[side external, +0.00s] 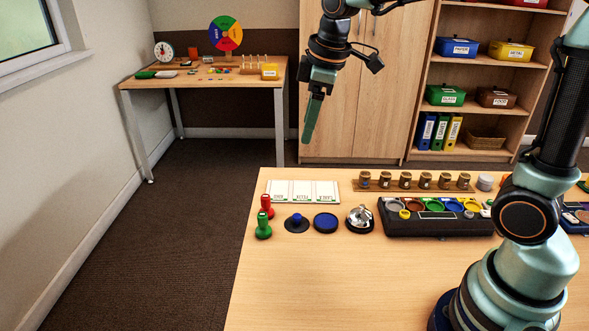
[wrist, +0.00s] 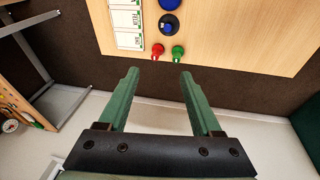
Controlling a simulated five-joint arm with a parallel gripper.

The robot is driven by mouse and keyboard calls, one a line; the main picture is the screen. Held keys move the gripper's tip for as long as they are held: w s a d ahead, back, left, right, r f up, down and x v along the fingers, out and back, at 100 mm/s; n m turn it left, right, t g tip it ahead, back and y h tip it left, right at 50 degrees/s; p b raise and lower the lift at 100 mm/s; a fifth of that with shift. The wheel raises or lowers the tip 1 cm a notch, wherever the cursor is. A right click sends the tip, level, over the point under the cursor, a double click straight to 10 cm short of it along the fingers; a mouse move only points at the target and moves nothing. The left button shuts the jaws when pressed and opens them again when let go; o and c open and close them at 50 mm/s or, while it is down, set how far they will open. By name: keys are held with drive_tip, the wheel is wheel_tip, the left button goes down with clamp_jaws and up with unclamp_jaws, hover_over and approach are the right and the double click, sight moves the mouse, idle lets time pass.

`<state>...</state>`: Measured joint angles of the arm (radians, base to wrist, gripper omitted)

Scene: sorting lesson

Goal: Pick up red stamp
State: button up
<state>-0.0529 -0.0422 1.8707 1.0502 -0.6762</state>
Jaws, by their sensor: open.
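The red stamp (side external: 267,205) stands upright near the left edge of the wooden table in the side view, just behind a green stamp (side external: 263,226). In the wrist view the red stamp (wrist: 158,51) shows near the table edge, left of the green stamp (wrist: 178,52). My gripper (side external: 308,138) hangs high in the side view, fingers pointing down, clear of the table. In the wrist view my gripper (wrist: 158,76) has its two green fingers spread apart with nothing between them. The red stamp lies beyond the fingertips and is not touched.
Right of the stamps are a blue-knobbed black piece (side external: 296,223), a blue disc (side external: 325,223) and a silver bell (side external: 360,218). A white card (side external: 303,191) lies behind. A black tray (side external: 430,229) of coloured cups stands further right. The table's front is clear.

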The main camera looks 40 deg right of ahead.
drive_tip(key=w+a+f+n+g, duration=0.2)
drive_tip(key=w+f+n, duration=0.35)
drive_tip(key=w, duration=0.25)
drive_tip(key=n+g, duration=0.1)
drive_tip(key=n, duration=0.3)
hover_over(266, 196)
wheel_tip(266, 196, down, 7)
drive_tip(key=f, duration=0.7)
drive_tip(key=shift+w+a, duration=0.3)
drive_tip(key=shift+a, duration=0.05)
drive_tip(key=shift+s+d+f, duration=0.15)
drive_tip(key=shift+f, duration=1.15)
drive_tip(key=shift+s+d+f, duration=0.15)
drive_tip(key=shift+f, duration=1.15)
clamp_jaws()
